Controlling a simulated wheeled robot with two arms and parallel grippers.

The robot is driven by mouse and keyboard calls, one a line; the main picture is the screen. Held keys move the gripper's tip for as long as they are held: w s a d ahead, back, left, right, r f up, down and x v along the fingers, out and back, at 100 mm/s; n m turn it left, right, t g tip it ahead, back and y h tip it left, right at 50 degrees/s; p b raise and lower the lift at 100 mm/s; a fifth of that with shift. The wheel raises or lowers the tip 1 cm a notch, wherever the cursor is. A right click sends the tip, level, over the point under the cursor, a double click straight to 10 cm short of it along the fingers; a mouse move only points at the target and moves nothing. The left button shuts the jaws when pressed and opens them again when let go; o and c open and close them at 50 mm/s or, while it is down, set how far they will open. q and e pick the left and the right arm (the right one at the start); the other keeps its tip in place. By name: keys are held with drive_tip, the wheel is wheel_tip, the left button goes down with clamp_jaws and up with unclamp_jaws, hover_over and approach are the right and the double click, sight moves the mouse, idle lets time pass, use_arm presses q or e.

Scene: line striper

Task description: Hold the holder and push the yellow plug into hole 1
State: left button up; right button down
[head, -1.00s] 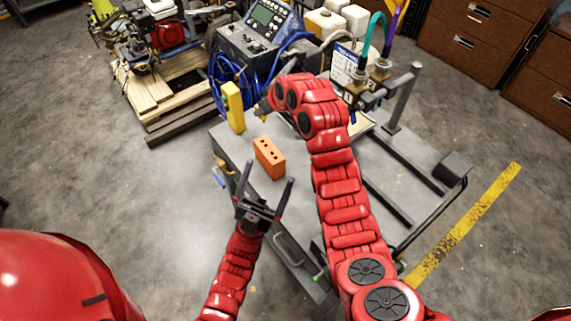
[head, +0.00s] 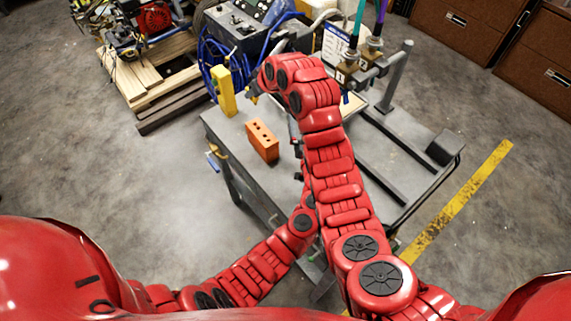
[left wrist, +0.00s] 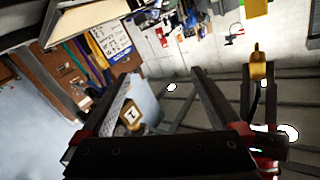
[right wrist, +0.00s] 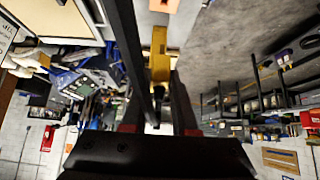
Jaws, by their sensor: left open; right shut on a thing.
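My right gripper (right wrist: 155,70) is shut on the yellow plug (right wrist: 160,50). The plug also shows small in the head view (head: 252,98), by the bent-over end of my right arm, and at the right in the left wrist view (left wrist: 258,66). My left gripper (left wrist: 160,77) is open and empty. In the head view it is mostly hidden behind my right arm. Between its fingers, farther off, shows a brass-coloured fitting labelled 1 (left wrist: 130,117). In the head view, brass fittings (head: 349,60) with hoses stand on a frame at the cart's back. No hole is clearly visible.
An orange brick with holes (head: 262,141) and a yellow upright block (head: 226,92) stand on the grey cart top (head: 228,128). A post (head: 394,78) rises at the right. A blue hose (head: 212,70) hangs behind.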

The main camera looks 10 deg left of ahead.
use_arm(q)
drive_tip(key=s+a+f+n+g+y, duration=0.3)
drive_tip(key=s+f+n+y, duration=0.1)
drive_tip(key=f+n, duration=0.15)
drive_tip(key=n+g+y, duration=0.1)
drive_tip(key=n+g, duration=0.3)
approach(273, 155)
drive_tip(key=x, duration=0.2)
drive_tip(key=shift+w+a+f, duration=0.15)
drive_tip(key=shift+w+a, duration=0.05)
drive_tip(key=shift+w, duration=0.1)
drive_tip(key=shift+x, duration=3.5)
clamp_jaws()
use_arm(e)
drive_tip(key=shift+s+f+m, duration=0.1)
drive_tip(key=shift+f+m, duration=0.3)
drive_tip(key=shift+f, duration=1.55)
drive_tip(key=shift+t, duration=0.3)
drive_tip(key=shift+f, duration=2.75)
